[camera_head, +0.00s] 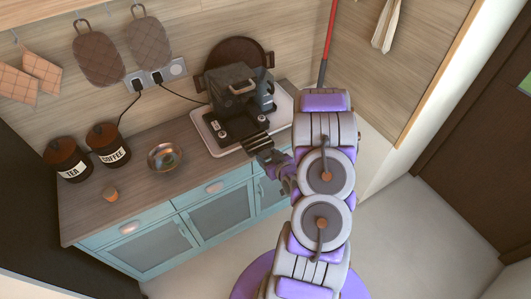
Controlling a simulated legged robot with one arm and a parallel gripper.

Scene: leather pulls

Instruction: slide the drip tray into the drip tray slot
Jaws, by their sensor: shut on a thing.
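A dark coffee machine (232,88) stands on a pale tray on the counter, against the back wall. My gripper (264,152) is at the counter's front right, in front of the machine. It is shut on a small dark slatted piece that looks like the drip tray (255,141). The drip tray is held near the machine's front right corner; I cannot tell whether it touches the machine. The drip tray slot is not clear at this size.
The pale tray (212,143) lies under the machine. A metal bowl (164,157), a coffee canister (108,143) and a tea canister (67,158) stand to the left. A small orange-brown object (110,195) lies near the front edge. The counter (150,195) left of the pale tray is partly clear.

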